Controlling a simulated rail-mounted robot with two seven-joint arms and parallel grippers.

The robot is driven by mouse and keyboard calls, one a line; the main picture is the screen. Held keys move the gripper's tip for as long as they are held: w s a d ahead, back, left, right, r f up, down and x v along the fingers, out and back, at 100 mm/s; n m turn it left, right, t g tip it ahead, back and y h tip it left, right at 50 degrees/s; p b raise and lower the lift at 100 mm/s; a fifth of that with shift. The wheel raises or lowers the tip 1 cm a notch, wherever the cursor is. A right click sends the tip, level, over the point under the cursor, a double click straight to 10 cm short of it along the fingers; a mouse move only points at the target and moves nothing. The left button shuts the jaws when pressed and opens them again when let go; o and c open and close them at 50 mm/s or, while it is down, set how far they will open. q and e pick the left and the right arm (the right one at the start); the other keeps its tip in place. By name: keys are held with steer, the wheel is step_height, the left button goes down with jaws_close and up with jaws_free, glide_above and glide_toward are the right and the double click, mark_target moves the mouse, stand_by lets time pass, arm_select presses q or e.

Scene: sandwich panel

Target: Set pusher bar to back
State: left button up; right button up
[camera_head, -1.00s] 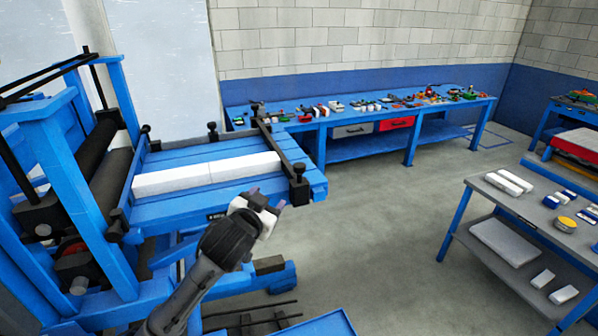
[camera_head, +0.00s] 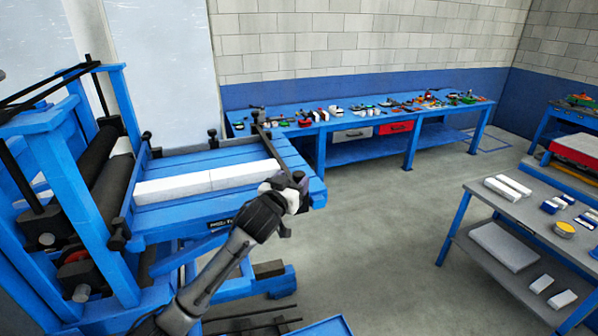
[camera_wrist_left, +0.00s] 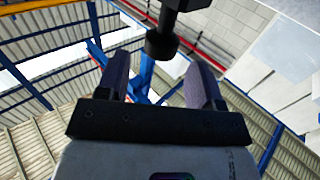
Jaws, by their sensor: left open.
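The pusher bar (camera_head: 268,146) is a dark bar lying across the right end of the blue machine's feed table (camera_head: 185,162). Two white blocks (camera_head: 172,188) lie end to end across the table, the right one reaching close to the bar. My left gripper (camera_head: 293,184) is at the near end of the bar and hides the knob there. In the left wrist view, a black knob (camera_wrist_left: 162,44) stands between the open fingers of the left gripper (camera_wrist_left: 157,68), near their tips; contact cannot be told. My right gripper is out of view.
Black rollers (camera_head: 112,185) in a blue frame stand left of the table. A blue workbench (camera_head: 345,122) with small items runs along the back wall. A grey shelf table (camera_head: 490,215) stands at the right. The floor between is clear.

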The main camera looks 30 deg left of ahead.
mark_target(296, 177)
arm_select(q)
steer(key=shift+w+a+p, duration=0.2)
steer(key=shift+w, duration=0.9)
steer(key=shift+w+a+p, duration=0.15)
steer(key=shift+w, duration=0.9)
